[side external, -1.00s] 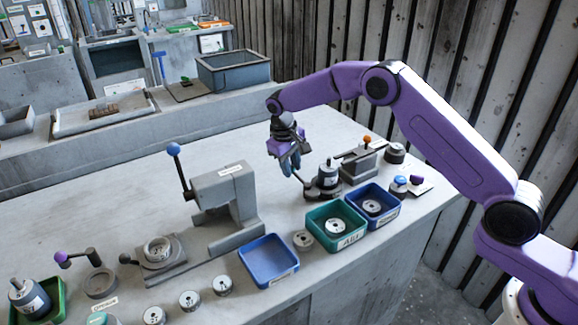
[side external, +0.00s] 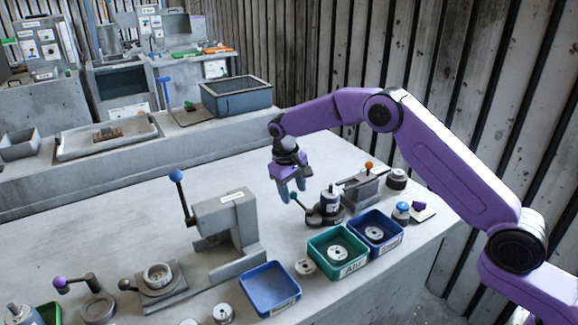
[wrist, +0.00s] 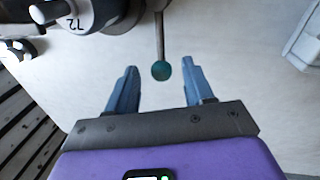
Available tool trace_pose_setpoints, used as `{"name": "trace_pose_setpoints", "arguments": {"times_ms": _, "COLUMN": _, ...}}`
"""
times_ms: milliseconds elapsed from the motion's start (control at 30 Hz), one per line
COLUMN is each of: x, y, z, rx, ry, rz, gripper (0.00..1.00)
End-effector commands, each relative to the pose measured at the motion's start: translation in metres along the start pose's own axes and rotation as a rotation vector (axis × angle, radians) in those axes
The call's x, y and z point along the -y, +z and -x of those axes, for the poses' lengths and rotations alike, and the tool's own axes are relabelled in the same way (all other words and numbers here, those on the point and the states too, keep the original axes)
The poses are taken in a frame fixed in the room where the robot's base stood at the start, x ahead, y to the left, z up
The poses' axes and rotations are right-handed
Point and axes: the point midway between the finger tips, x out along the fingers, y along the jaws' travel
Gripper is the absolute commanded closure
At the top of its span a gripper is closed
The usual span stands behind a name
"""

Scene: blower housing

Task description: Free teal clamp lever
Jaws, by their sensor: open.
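The teal ball knob (wrist: 161,70) of the clamp lever sits at the end of a thin grey rod in the wrist view. The rod runs from it toward a grey cylindrical motor-like part (wrist: 85,14) marked "72". My gripper (wrist: 158,80) is open and empty, with its two blue fingers on either side of the knob in that picture and a gap to each. In the side view my gripper (side external: 292,194) points down over the lever's end, beside the clamp with its upright grey cylinder (side external: 330,199). The knob's height against the fingertips is hard to tell.
A teal tray (side external: 318,248) and a dark blue tray (side external: 373,219) stand in front of the clamp. A fixture with an orange knob (side external: 369,166) is behind it. A press with a blue-knobbed lever (side external: 177,176) stands left. The bench (side external: 130,215) between press and gripper is clear.

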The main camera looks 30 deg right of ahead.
Motion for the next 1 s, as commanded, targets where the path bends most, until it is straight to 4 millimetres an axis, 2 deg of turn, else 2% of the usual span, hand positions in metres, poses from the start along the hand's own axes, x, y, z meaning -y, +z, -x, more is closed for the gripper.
{"name": "trace_pose_setpoints", "arguments": {"times_ms": 700, "x": -0.001, "y": -0.001, "z": 0.142, "rx": -0.003, "ry": 0.000, "rz": -0.003, "gripper": 0.48}}
{"name": "trace_pose_setpoints", "arguments": {"times_ms": 1000, "x": -0.001, "y": 0.000, "z": 0.164, "rx": 0.000, "ry": 0.000, "rz": -0.002, "gripper": 0.48}}
